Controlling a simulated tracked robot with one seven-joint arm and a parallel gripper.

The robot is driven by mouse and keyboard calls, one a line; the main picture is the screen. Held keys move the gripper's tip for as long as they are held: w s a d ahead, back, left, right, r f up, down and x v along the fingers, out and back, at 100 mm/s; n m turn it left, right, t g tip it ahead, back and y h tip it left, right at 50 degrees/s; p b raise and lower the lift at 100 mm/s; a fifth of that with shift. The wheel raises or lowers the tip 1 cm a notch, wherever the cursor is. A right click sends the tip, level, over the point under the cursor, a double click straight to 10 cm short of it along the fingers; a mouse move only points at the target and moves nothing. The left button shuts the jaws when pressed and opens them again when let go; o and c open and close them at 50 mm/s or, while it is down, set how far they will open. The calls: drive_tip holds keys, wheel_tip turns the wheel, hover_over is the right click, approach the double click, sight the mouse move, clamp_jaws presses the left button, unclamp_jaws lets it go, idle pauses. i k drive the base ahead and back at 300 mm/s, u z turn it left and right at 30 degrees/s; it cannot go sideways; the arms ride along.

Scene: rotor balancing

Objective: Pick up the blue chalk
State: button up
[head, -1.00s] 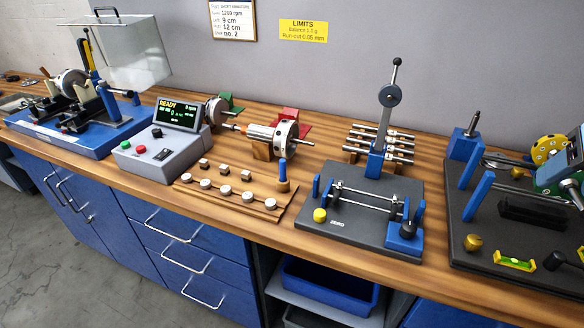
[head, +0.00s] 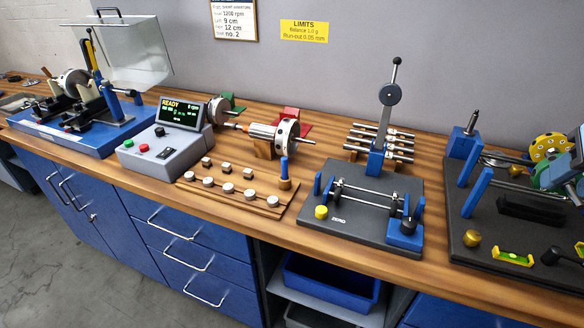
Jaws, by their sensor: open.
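The blue chalk (head: 284,168) is a short blue stick standing upright in a small wooden holder (head: 284,184). The holder is at the back right corner of a wooden weight board (head: 232,205) near the bench's front edge. Only the chalk's upper part shows; its lower end is hidden in the holder. My gripper is not in view, and nothing touches the chalk.
A grey control box (head: 165,150) stands left of the board, and a rotor (head: 268,138) lies behind the chalk. A dark stand (head: 350,228) with blue posts and a tall lever is to its right. Open bench lies between rotor and stand.

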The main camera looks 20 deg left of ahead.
sight(283, 159)
drive_tip(key=k, duration=0.45)
drive_tip(key=z, duration=1.6)
drive_tip(key=k, duration=0.95)
drive_tip(key=u, duration=1.85)
drive_tip(key=i, duration=0.95)
drive_tip(key=u, duration=0.2)
